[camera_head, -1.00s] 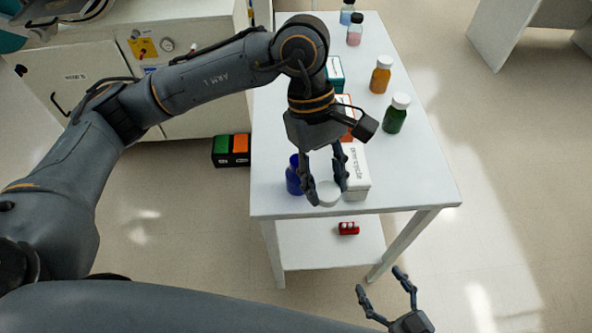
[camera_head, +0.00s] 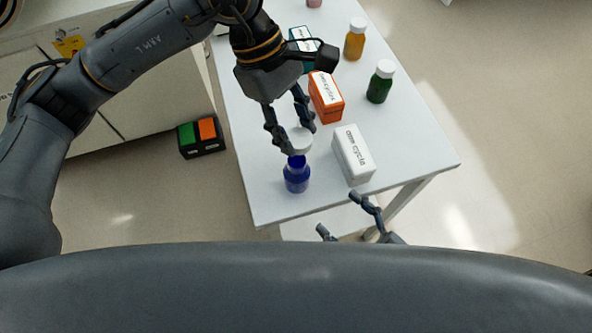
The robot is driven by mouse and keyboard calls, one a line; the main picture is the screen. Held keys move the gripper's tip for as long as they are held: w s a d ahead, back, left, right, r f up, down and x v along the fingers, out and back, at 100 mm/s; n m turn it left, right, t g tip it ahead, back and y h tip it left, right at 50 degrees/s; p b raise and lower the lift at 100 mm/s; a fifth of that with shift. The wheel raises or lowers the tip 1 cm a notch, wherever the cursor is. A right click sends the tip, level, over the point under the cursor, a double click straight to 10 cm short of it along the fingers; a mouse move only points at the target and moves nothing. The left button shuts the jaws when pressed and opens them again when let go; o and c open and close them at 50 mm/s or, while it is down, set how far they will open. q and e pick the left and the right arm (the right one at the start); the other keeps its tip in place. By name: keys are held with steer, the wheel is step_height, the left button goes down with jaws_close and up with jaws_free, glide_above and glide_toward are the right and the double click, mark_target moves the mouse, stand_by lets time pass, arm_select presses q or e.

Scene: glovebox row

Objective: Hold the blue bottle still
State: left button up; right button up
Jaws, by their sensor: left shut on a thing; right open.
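The blue bottle (camera_head: 296,178) stands upright near the front left edge of the white table (camera_head: 410,150). My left gripper (camera_head: 288,140) is shut on a white cap (camera_head: 299,141), which shows directly above the bottle's neck. I cannot tell whether the cap touches the neck. My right gripper (camera_head: 339,214) is open and empty at the table's front edge, below and to the right of the bottle. Part of it is hidden behind my own body.
A white box (camera_head: 354,155) stands right of the bottle. An orange box (camera_head: 326,98), a teal box (camera_head: 303,40), a green bottle (camera_head: 380,82) and an amber bottle (camera_head: 355,40) are farther back. The table's right front is clear.

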mark_target(307, 183)
arm_select(q)
steer(key=shift+w+a, duration=0.15)
steer(key=shift+a, duration=0.05)
arm_select(e)
steer(key=x, duration=1.2)
steer(key=shift+w+a, duration=0.1)
jaws_close()
arm_select(q)
steer(key=shift+f, duration=2.55)
